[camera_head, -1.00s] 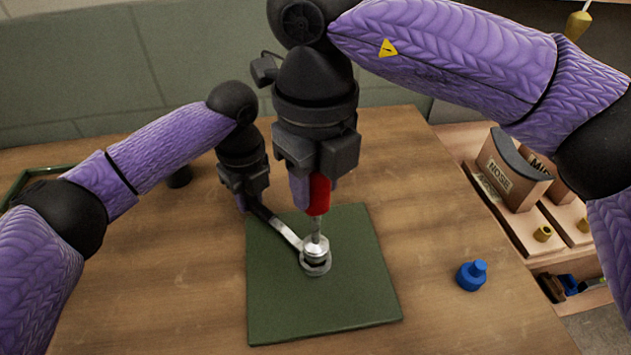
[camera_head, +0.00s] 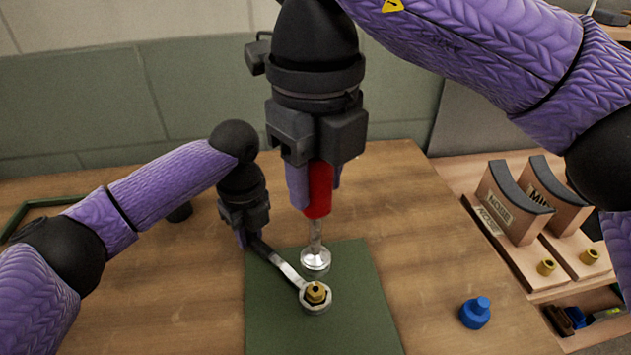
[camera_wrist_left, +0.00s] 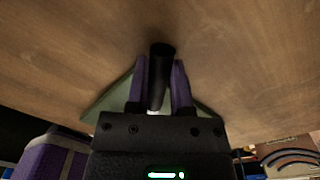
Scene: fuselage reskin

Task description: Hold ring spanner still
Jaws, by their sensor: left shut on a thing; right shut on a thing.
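The ring spanner (camera_head: 282,265) lies over the green mat (camera_head: 265,325), its ring end around a brass fitting (camera_head: 316,292). My left gripper (camera_head: 248,238) is shut on the spanner's dark handle, which also shows between the fingers in the left wrist view (camera_wrist_left: 160,75). My right gripper (camera_head: 314,195) is shut on a red-handled tool (camera_head: 319,192) with a shiny metal foot (camera_head: 316,259). The tool hangs upright above the mat, behind the fitting and apart from it.
A blue knobbed part (camera_head: 475,312) stands on the wooden table (camera_head: 430,260) to the right of the mat. Lettered curved blocks (camera_head: 512,203) and brass pieces (camera_head: 547,267) sit on a wooden rack at the right. A green frame (camera_head: 45,203) lies at the left.

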